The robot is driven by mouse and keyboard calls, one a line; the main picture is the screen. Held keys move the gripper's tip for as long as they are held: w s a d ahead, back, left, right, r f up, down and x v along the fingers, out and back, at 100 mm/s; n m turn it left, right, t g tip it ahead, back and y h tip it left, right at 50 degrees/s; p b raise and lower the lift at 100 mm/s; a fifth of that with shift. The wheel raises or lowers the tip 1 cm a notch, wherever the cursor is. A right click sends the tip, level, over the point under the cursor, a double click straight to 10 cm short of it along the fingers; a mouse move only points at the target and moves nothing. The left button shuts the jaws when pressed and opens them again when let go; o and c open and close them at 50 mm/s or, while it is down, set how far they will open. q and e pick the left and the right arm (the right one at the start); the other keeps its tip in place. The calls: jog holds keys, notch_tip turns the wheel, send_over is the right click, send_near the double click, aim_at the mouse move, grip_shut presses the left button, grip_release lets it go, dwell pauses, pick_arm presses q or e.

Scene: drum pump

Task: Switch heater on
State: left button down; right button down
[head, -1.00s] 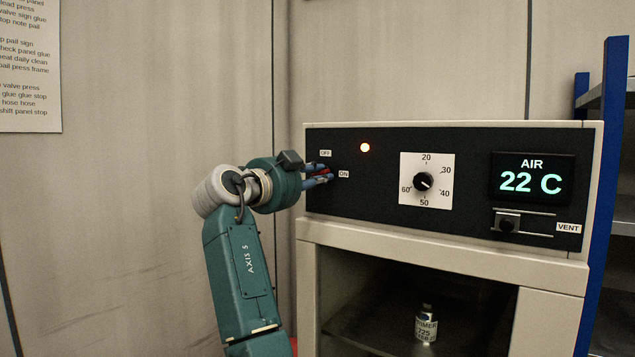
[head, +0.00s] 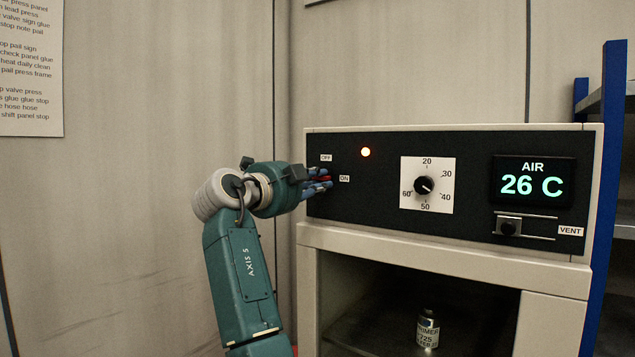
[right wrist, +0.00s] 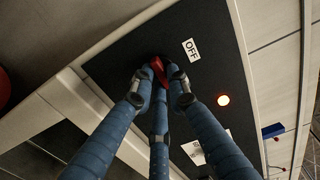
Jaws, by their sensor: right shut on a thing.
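The heater is a cream cabinet with a black control panel (head: 375,195). Its red switch (head: 325,179) sits at the panel's left, beside the OFF label (head: 326,158) and the ON label (head: 344,178). My right gripper (head: 318,184) has its blue fingers shut around the switch and partly hides it. In the right wrist view the fingertips (right wrist: 159,84) close on the red lever (right wrist: 158,68). An indicator lamp (head: 365,152) glows orange. The display (head: 532,182) reads AIR 26 C. My left gripper is not in view.
A dial (head: 424,185) and a vent slider (head: 508,227), at the left of its slot, are on the panel. A labelled primer can (head: 428,328) stands inside the cabinet below. Blue shelving (head: 606,200) is at the right. A paper notice (head: 30,70) hangs on the left wall.

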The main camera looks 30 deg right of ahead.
jog(key=shift+r, duration=0.3)
jog(key=c, duration=1.7)
grip_release()
jog(key=shift+d, duration=0.1)
jog(key=shift+d+f, duration=0.1)
jog(key=shift+f, duration=0.1)
jog(key=v, duration=1.2)
jog(key=shift+f, duration=0.1)
